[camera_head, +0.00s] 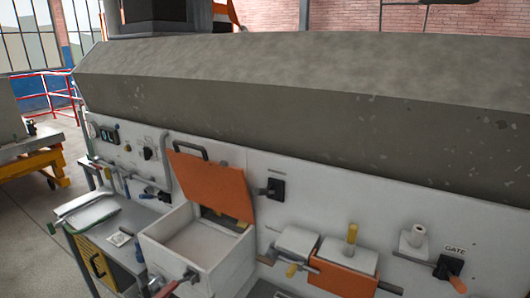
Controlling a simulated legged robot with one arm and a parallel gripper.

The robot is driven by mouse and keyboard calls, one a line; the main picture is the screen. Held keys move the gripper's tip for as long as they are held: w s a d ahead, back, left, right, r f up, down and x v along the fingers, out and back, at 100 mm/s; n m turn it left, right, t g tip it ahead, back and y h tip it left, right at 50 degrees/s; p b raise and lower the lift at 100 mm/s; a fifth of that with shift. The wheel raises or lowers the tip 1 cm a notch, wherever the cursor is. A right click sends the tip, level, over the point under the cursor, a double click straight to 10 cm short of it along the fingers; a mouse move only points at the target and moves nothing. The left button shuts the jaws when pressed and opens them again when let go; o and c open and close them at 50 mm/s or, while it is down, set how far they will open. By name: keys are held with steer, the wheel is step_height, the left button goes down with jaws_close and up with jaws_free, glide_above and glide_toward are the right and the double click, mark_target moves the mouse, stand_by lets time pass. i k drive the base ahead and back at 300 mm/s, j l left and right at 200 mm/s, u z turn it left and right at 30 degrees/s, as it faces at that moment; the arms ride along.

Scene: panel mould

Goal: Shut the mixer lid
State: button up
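An orange lid (212,186) stands raised, tilted back at the rear of a white open-topped box (230,270) in the lower middle of the head view. I take this box to be the mixer, though no label on it can be read. A dark handle (188,148) is on the lid's upper left edge. The box's opening shows a pale, flat inside. My gripper does not show in this view.
A red-handled fitting (178,284) sticks out at the box's front. A grey side table (125,222) with tools stands left. Right are an orange block (342,277) and a lever by the GATE label (449,266). A long concrete-grey slab (300,105) spans above.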

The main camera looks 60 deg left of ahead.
mark_target(221, 187)
steer(key=u, duration=2.6)
